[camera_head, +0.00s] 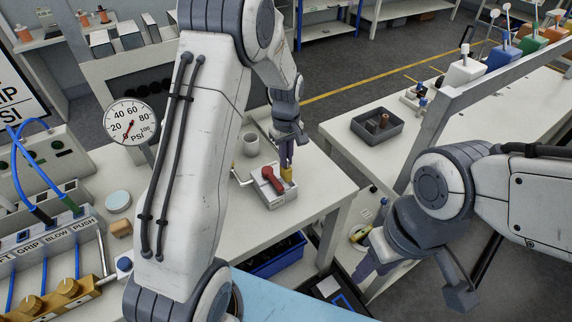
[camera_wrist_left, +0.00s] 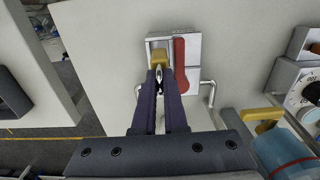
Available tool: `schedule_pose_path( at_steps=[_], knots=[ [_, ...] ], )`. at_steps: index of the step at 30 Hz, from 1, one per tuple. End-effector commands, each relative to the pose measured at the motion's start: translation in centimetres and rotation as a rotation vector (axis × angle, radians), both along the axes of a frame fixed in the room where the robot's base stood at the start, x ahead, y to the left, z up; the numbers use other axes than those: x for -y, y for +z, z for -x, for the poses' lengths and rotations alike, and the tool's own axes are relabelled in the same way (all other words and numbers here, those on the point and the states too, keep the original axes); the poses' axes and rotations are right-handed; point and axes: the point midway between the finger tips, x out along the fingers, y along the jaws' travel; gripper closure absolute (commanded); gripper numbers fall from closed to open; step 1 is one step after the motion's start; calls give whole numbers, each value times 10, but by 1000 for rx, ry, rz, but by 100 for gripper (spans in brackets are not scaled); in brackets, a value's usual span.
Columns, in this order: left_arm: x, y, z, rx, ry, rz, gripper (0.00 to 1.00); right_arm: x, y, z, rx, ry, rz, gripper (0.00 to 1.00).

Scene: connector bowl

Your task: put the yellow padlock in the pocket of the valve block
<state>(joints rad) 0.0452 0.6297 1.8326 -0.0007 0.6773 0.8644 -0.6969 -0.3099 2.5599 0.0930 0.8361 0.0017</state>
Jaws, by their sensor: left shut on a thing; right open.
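The valve block (camera_head: 280,200) is a light grey block with a red lever (camera_head: 270,178) on top; it stands on the white table. In the left wrist view the block (camera_wrist_left: 193,47) shows beyond my fingers, with the red lever (camera_wrist_left: 180,65) at its right. My left gripper (camera_head: 286,166) points down at the block and is shut on the yellow padlock (camera_head: 287,174). In the left wrist view the padlock (camera_wrist_left: 158,58) is at the fingertips, over the block's left part. I cannot tell how deep it sits in the pocket. My right gripper (camera_head: 365,272) is open, low, away from the block.
A grey cup (camera_head: 250,145) stands behind the block. Thin pipes stick out from the block's sides. A dark grey bin (camera_head: 377,126) with small parts is on the right table. A pressure gauge (camera_head: 130,121) stands at left. A blue crate (camera_head: 273,258) is below the table edge.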

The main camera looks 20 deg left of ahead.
Motion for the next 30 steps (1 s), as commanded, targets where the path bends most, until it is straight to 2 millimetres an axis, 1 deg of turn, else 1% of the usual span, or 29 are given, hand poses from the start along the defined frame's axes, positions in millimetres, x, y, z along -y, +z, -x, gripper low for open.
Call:
schedule_pose_path(
  at_steps=[6,8,20,21,22,23,30],
  knots=[
    [0,-30,2,-6,-1,0,100,0,14,0,0,-1,0,59],
    [0,-35,1,-4,-1,0,100,0,15,0,0,-1,0,59],
    [1,-43,1,-1,-1,0,100,0,11,0,0,-1,0,59],
    [0,-42,1,-1,-1,0,79,0,11,0,0,-1,0,59],
    [1,-42,1,-1,-1,0,68,0,12,0,0,-1,0,59],
    [1,-42,1,-1,-1,0,61,0,12,0,0,-1,0,59],
    [1,-41,1,-1,-1,0,61,0,12,0,0,0,0,59]
  ],
)
